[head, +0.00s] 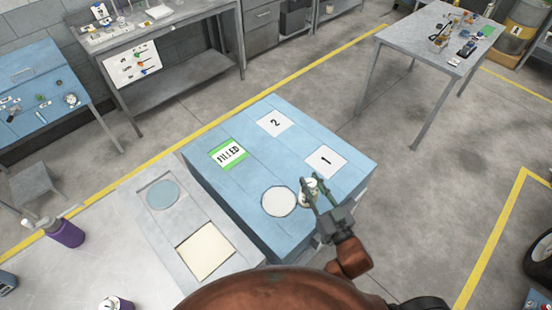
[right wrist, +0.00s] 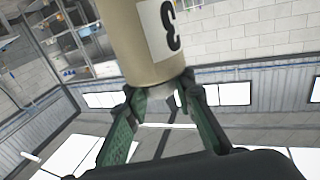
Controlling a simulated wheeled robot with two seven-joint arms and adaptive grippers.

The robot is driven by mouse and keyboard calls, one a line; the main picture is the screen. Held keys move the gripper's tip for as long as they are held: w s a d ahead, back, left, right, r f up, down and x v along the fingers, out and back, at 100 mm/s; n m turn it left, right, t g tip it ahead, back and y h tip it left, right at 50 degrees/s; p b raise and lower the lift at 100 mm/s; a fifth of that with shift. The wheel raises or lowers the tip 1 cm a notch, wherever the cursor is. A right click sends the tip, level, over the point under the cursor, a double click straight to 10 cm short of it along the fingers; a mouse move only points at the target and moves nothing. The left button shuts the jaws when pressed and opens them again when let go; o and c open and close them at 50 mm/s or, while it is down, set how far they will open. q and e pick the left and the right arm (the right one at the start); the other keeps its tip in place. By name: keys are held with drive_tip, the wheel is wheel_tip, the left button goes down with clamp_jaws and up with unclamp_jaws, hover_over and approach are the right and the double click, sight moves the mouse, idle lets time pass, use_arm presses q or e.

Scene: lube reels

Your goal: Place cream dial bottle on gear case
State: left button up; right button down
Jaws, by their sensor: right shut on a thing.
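The cream bottle (right wrist: 152,40) has a white label with a black 3, seen in the right wrist view. My right gripper (right wrist: 162,92) is shut on its narrow end. In the head view my right gripper (head: 316,186) is over the near right part of the blue case, which looks like the gear case (head: 215,185). The pale bottle (head: 306,198) shows there only in part between the fingers, just right of a white round spot (head: 279,201). I cannot tell whether it touches the case. My left gripper is not in view.
The case top carries a green FILLED label (head: 228,153) and labels 2 (head: 275,122) and 1 (head: 326,161). A grey bench (head: 110,250) at lower left has a round blue pad, a cream square and a purple bottle (head: 65,232). Floor right of the case is clear.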

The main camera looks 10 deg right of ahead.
drive_tip(key=shift+w+a+r+n+y, duration=0.6)
drive_tip(key=shift+n+y, duration=0.1)
drive_tip(key=shift+y, duration=0.1)
drive_tip(key=shift+w+d+f, duration=0.15)
drive_tip(key=shift+w+d, duration=0.05)
drive_tip(key=shift+w, duration=0.05)
drive_tip(key=w+d+f+b, duration=0.2)
drive_tip(key=w+d+f, duration=0.5)
drive_tip(key=w+f, duration=0.4)
drive_tip(key=shift+w+f, duration=0.15)
drive_tip(key=shift+f, duration=0.7)
drive_tip(key=shift+f, duration=0.15)
drive_tip(key=c, duration=1.7)
unclamp_jaws()
